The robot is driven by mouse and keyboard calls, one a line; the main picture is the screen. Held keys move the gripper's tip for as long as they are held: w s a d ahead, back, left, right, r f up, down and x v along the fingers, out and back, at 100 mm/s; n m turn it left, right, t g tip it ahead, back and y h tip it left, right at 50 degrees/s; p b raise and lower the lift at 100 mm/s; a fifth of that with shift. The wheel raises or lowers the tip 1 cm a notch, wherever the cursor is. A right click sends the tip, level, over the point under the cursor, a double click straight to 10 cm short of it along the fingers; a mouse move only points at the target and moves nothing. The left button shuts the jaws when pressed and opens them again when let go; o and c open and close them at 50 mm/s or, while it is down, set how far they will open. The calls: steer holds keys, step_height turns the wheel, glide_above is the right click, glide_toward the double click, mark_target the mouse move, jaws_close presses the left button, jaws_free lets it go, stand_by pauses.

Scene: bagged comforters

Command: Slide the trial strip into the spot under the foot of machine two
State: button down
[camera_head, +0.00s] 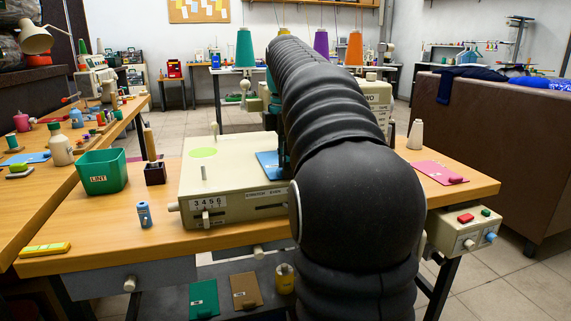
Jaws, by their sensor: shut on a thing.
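A cream sewing machine (230,200) stands on the wooden table, with a dial reading 3 4 5 6 and a slot on its front. A cream part (377,97) behind my arm bears letters that read "TWO"; I cannot tell for sure that it is the same machine. A blue piece (267,164), perhaps the trial strip, lies on the machine's top at the left edge of my arm, its right part hidden. The machine's foot and the spot under it are hidden behind my black ribbed arm. My gripper is hidden too.
A green LINT bin (102,172), a blue bottle (144,214) and a wooden spindle on a dark block (154,172) stand left of the machine. A pink piece with a red block (441,172) lies right. A control box (465,231) hangs at the table's right end.

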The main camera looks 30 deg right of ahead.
steer(key=shift+d, duration=0.2)
steer(key=shift+s+d+p, duration=0.3)
steer(key=shift+d+p, duration=0.1)
steer(key=shift+d, duration=0.4)
steer(key=shift+f, duration=0.15)
steer(key=shift+c, duration=1.7)
jaws_free()
steer(key=shift+r+p, duration=0.8)
steer(key=shift+r, duration=2.7)
